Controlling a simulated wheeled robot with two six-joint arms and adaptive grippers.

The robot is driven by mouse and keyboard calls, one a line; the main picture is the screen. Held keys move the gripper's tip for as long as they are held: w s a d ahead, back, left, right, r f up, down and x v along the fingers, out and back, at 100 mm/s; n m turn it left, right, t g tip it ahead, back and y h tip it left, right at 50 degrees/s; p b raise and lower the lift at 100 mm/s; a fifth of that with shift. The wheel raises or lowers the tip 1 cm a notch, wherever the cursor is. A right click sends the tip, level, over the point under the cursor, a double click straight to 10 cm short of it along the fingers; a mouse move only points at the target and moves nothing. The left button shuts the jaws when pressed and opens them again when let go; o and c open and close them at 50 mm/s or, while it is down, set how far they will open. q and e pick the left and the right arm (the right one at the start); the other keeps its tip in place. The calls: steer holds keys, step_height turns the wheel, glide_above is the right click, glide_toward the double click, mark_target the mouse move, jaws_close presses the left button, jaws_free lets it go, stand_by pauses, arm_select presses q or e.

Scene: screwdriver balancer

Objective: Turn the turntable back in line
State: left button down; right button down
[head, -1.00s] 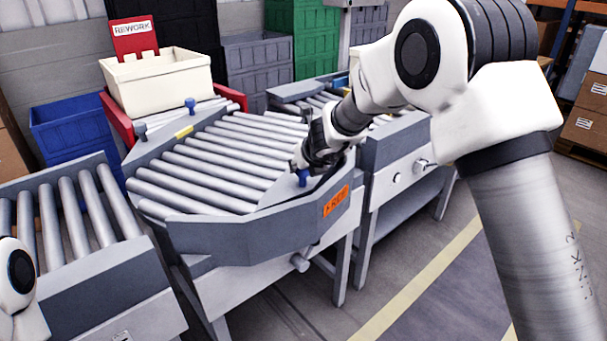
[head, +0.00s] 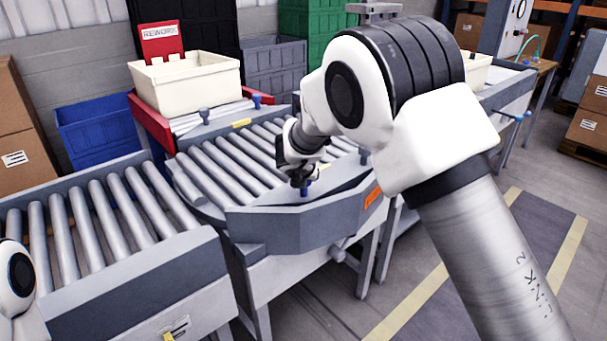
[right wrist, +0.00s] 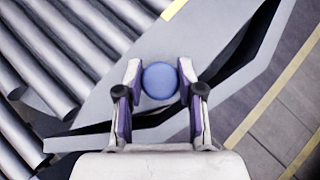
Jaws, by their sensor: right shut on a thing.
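The grey turntable (head: 292,226) carries metal rollers and stands between the left conveyor (head: 190,258) and the line at the right. Its rollers (head: 215,167) run close to parallel with the left conveyor's; I cannot tell if they line up exactly. My right gripper (head: 303,181) is shut on a blue knob (head: 304,191) at the turntable's near corner. In the right wrist view the knob's round top (right wrist: 160,80) sits between the two fingers (right wrist: 160,98). My left gripper is out of view.
A cream bin (head: 190,82) stands on a red-sided rework lane behind the turntable, under a REWORK sign (head: 161,38). Blue (head: 95,125) and green crates stand behind. My right arm hides part of the right-hand conveyor. The floor in front at right is clear.

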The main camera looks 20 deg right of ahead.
steer(key=shift+a, duration=0.1)
steer(key=c, duration=0.8)
jaws_free()
steer(key=shift+o, duration=0.4)
steer(key=shift+w+a+f, duration=0.1)
steer(key=shift+w+a, duration=0.1)
steer(key=shift+a, duration=0.05)
steer(key=shift+s, duration=0.1)
steer(key=shift+s+r, duration=0.15)
steer(key=shift+r, duration=0.15)
steer(key=v, duration=1.1)
steer(key=shift+s+a, duration=0.1)
steer(key=shift+s, duration=0.05)
